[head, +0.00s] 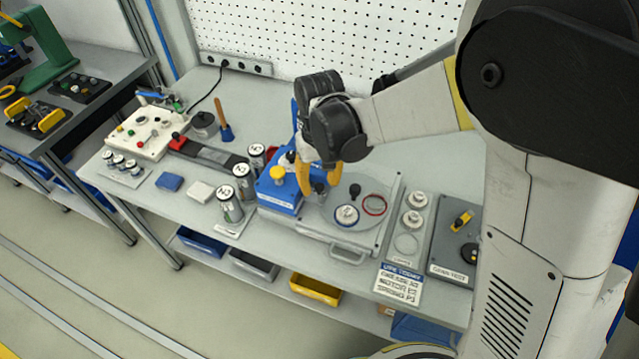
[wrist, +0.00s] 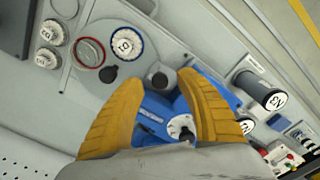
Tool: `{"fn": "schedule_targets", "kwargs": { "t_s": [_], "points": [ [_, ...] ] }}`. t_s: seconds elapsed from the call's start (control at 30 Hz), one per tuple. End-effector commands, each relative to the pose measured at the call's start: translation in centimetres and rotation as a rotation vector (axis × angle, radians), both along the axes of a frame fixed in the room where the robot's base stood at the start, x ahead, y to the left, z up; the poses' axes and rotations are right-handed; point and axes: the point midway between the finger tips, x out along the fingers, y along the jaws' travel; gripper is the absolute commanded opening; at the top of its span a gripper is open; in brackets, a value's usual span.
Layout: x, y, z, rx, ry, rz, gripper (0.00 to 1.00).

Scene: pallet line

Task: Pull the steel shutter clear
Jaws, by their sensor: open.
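My gripper (head: 318,182) is open, its two yellow fingers pointing down over the right side of the blue unit (head: 277,197). In the wrist view the open fingers (wrist: 158,82) straddle the near part of that unit. A small dark knob (wrist: 159,80) shows between the fingertips; I cannot tell how far below them it is. Beside it is the grey round plate (head: 328,212) on a grey base, with a black knob (head: 355,190), a white numbered dial (head: 346,215) and a red ring (head: 374,204). I cannot tell for certain which grey part is the steel shutter.
Numbered cylinders (head: 230,205) stand left of the blue unit. White round parts (head: 415,210), a label card (head: 399,284) and a grey box (head: 455,242) lie to the right. A white control box (head: 143,131) stands at left.

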Motion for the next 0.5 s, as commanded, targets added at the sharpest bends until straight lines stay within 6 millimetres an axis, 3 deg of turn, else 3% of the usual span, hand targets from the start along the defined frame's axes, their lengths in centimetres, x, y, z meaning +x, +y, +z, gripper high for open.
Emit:
{"fn": "schedule_targets", "kwargs": {
  "t_s": [0.37, 0.4, 0.5],
  "points": [
    [-0.01, -0.01, -0.88, 0.000, 0.000, 0.000, 0.43],
    [-0.01, -0.01, -0.87, 0.000, 0.000, 0.000, 0.38],
    [-0.01, -0.01, -0.86, 0.000, 0.000, 0.000, 0.08]
  ]
}}
